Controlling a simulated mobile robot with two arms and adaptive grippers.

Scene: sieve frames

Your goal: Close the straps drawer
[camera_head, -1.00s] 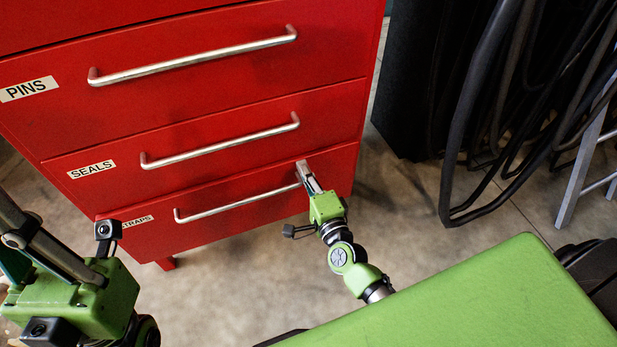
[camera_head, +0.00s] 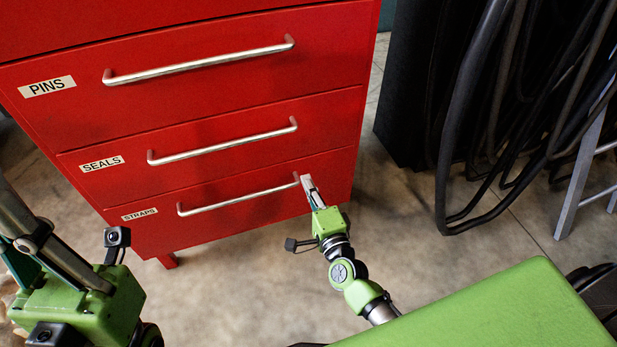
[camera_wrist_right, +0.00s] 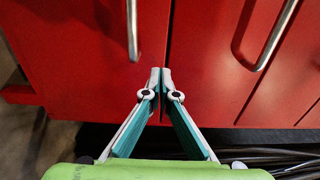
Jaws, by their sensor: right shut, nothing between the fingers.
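The straps drawer (camera_head: 240,218) is the lowest red drawer, labelled STRAPS, with a silver bar handle (camera_head: 238,197). Its front looks about level with the drawers above; a small gap cannot be ruled out. My right gripper (camera_head: 308,183) is shut and empty, its tips at the drawer front beside the handle's right end. In the right wrist view the tips (camera_wrist_right: 160,72) are at the seam between two drawer fronts; contact is unclear. The handle (camera_wrist_right: 132,30) shows to their left. My left gripper (camera_head: 28,235) is at the left edge, clear of the cabinet, its tips out of frame.
The seals drawer (camera_head: 225,165) and pins drawer (camera_head: 215,95) sit above, both apparently closed, with bar handles. Black hanging hoses (camera_head: 447,150) and a grey metal leg (camera_head: 577,190) stand at the right. Bare floor (camera_head: 240,295) lies before the cabinet.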

